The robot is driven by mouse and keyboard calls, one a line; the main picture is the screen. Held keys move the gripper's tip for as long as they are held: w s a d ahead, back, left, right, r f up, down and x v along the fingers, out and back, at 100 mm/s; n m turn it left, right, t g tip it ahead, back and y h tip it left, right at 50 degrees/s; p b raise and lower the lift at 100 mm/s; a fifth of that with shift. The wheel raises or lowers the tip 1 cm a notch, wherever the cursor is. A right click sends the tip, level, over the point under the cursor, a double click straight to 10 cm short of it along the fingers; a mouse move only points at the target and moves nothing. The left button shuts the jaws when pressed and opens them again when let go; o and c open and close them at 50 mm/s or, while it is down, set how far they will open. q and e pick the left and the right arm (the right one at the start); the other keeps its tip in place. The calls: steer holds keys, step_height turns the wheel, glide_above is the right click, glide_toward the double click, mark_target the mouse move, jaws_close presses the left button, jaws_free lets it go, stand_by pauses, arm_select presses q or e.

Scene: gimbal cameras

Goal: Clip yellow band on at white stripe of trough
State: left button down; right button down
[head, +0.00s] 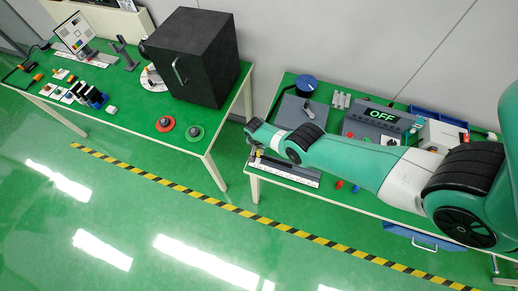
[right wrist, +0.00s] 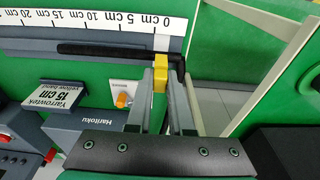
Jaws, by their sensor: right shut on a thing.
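My right gripper (right wrist: 160,88) is shut on the small yellow band (right wrist: 160,75), which stands upright between the fingertips. The band is close to the 0 cm end of a white scale (right wrist: 95,22) along a long grey trough (right wrist: 30,45). A black rod with a bent end (right wrist: 110,50) lies along the trough and passes right by the band; I cannot tell whether they touch. In the head view, my right gripper (head: 256,152) is at the left end of the right table, by the scale (head: 290,173). My left gripper is out of view.
A sign reading "yellow band 15 cm" (right wrist: 60,95) and a grey Haritoku box (right wrist: 90,122) stand near the gripper. A display reading OFF (head: 381,115) and a blue-topped device (head: 306,85) are on the right table. A black cabinet (head: 205,60) stands on the left table.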

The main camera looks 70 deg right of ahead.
mark_target(259, 153)
steer(key=shift+f+b, duration=1.7)
stand_by(0.4)
steer(key=c, duration=0.7)
jaws_free()
steer(key=shift+c, duration=0.2)
step_height(259, 153, up, 12)
steer(key=a+p, duration=0.1)
steer(key=p, duration=1.1)
steer(key=shift+a+f, duration=0.2)
steer(key=shift+a, duration=0.2)
